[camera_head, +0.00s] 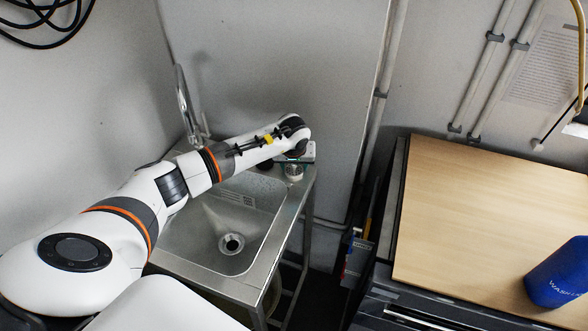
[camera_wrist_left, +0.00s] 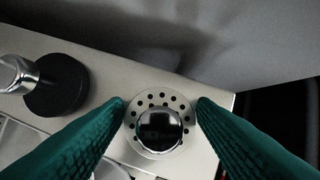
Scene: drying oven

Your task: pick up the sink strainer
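The sink strainer (camera_wrist_left: 158,101) is a pale round disc with a ring of holes and a shiny dark knob, seen in the left wrist view. It is on the metal ledge near the back right corner of the sink, where it shows small and pale in the head view (camera_head: 293,172). My left gripper (camera_wrist_left: 161,101) is open, its two green fingers on either side of the strainer. The fingertips appear close to the disc's rim; I cannot tell whether they touch it. In the head view the wrist hides most of the fingers. My right gripper is out of view.
A black round base with a chrome piece (camera_wrist_left: 55,85) stands left of the strainer. The sink basin (camera_head: 232,240) and tap (camera_head: 186,108) lie left of the gripper. The grey wall rises close behind. A wooden worktop (camera_head: 490,220) with a blue bottle (camera_head: 558,275) is at right.

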